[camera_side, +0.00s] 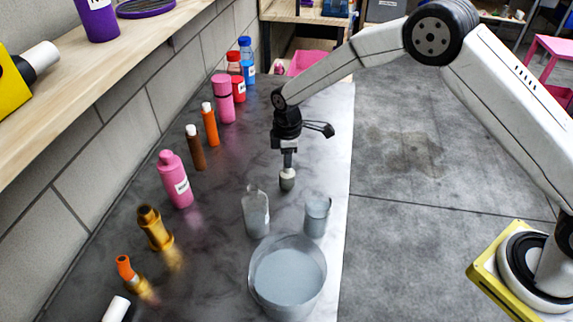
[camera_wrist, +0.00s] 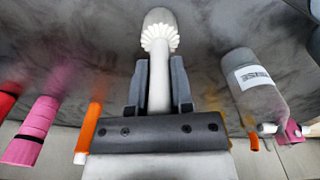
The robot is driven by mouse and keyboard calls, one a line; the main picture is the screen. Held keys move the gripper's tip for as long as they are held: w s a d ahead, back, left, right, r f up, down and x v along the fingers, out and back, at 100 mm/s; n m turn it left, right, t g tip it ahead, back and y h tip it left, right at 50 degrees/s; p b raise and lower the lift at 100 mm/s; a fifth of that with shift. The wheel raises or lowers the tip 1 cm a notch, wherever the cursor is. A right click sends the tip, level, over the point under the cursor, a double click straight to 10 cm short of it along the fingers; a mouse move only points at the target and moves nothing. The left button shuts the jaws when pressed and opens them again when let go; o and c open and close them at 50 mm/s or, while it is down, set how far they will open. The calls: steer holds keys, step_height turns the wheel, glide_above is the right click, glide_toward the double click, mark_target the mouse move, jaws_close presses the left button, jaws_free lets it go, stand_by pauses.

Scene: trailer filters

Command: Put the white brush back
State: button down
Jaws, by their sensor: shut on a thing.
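My gripper (camera_side: 288,156) is shut on the white brush (camera_side: 287,180), which hangs below it over the dark worktop. In the wrist view the two black fingers (camera_wrist: 159,90) stand on either side of the brush's white handle (camera_wrist: 159,85). The brush has a ring of white bristles and a rounded grey end (camera_wrist: 160,18) pointing away from the gripper. In the side view the brush hangs behind a grey translucent bottle (camera_side: 256,214) and a grey cup (camera_side: 317,218), apart from both. I cannot tell its exact height above the worktop.
A large grey tub (camera_side: 288,278) stands at the front. Along the wall stand a pink bottle (camera_side: 175,180), a gold bottle (camera_side: 154,228), a brown piece (camera_side: 195,148), an orange piece (camera_side: 209,124) and several others. The worktop between this row and my gripper is clear.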

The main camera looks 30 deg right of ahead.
mark_target(293, 172)
steer(key=c, duration=0.5)
jaws_free()
steer(key=shift+f, duration=0.1)
step_height(293, 172, up, 12)
steer(key=shift+r, duration=0.15)
stand_by(0.7)
steer(key=s+d+m+t, duration=0.1)
steer(key=s+d+m, duration=0.3)
steer(key=s, duration=0.4)
steer(key=s+d+m, duration=0.4)
steer(key=s, duration=0.4)
steer(key=s+d+m+t, duration=0.1)
steer(key=s+d+m, duration=0.3)
steer(key=s, duration=0.5)
steer(key=shift+d+f+m+t, duration=0.2)
steer(key=shift+f+m+t, duration=0.05)
steer(key=shift+m+t, duration=0.05)
